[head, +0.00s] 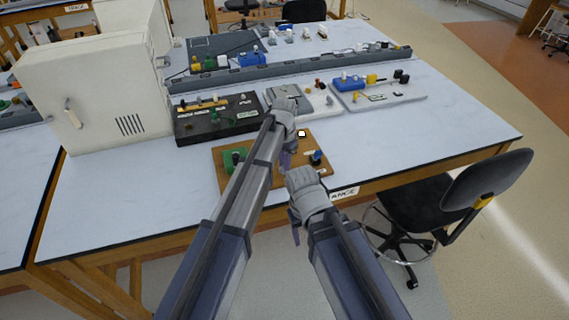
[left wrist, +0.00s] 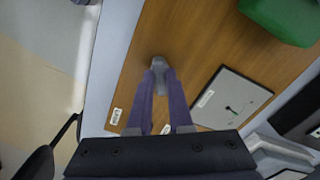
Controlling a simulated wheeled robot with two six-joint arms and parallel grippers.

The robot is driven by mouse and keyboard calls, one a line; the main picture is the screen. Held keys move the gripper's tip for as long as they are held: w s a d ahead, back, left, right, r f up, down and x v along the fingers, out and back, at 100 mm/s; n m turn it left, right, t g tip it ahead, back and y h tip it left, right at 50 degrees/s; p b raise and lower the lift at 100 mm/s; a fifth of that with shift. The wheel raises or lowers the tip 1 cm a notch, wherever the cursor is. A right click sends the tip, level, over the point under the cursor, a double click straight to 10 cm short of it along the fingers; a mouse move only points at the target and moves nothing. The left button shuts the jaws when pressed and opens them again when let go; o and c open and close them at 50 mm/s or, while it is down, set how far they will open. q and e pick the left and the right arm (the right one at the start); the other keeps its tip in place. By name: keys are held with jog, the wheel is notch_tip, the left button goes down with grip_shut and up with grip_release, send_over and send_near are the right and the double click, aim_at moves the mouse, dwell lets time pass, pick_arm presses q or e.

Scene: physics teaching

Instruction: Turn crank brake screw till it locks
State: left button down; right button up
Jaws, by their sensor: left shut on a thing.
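A brown wooden board (head: 222,178) lies near the front edge of the table, with a green part at its left end. My left gripper (head: 286,160) reaches down over the middle of this board. In the left wrist view my left gripper (left wrist: 160,72) is shut on a small grey piece (left wrist: 160,61), which appears to be the crank brake screw. The fingertips hide part of it, and I cannot tell its turn or tightness. My right gripper (head: 296,225) hangs in front of the table edge, apart from the board; its finger gap is unclear.
The green part (head: 235,159) and a blue-black part (head: 316,157) stand on the board. A grey plate (left wrist: 231,98) lies beside my left fingers. A black apparatus (head: 215,122) and white boards (head: 385,97) stand behind. A chair (head: 470,195) is at right.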

pick_arm(q)
jog(key=m, duration=0.5)
jog(key=shift+m, duration=0.4)
dwell(0.4)
jog(key=c, duration=0.8)
grip_release()
jog(key=shift+r, duration=0.1)
notch_tip(320, 180, up, 8)
jog(key=p, duration=0.8)
jog(key=shift+f, duration=0.2)
